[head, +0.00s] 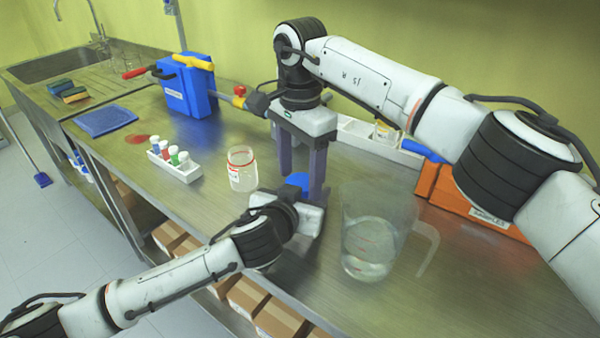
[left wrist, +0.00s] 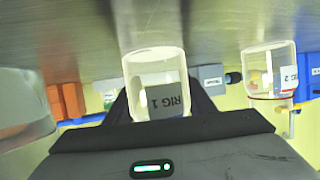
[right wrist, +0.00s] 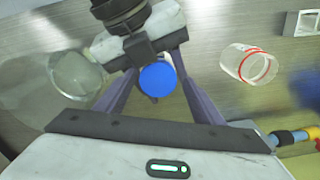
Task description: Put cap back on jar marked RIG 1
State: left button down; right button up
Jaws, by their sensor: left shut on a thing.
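A clear jar labelled RIG 1 (left wrist: 155,85) is between the fingers of my left gripper (left wrist: 160,108), which is shut on it. In the head view the jar is hidden behind that gripper (head: 303,212). A blue cap (head: 298,180) shows between the fingers of my right gripper (head: 302,188), which points down from above. In the right wrist view the round cap (right wrist: 157,78) lies between the fingertips (right wrist: 157,72), close to both. I cannot tell whether they press on it, nor whether the cap touches the jar, whose rim is hidden.
A second jar (head: 242,170), with a red ring and no cap, stands to the left; its label reads RIG 2 in the left wrist view. A clear jug of liquid (head: 368,245) stands to the right. A white vial rack (head: 175,162), blue container (head: 187,88) and orange box (head: 470,205) also stand here.

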pick_arm(q)
jog(key=shift+w+a, duration=0.1)
jog(key=shift+a, duration=0.05)
pick_arm(e)
jog(key=shift+r, duration=2.15)
jog(key=shift+c, duration=0.9)
jog(key=shift+r+m, duration=0.7)
jog(key=shift+r, duration=1.15)
jog(key=shift+c, duration=0.5)
jog(key=shift+f, duration=0.1)
jog(key=shift+f, duration=3.95)
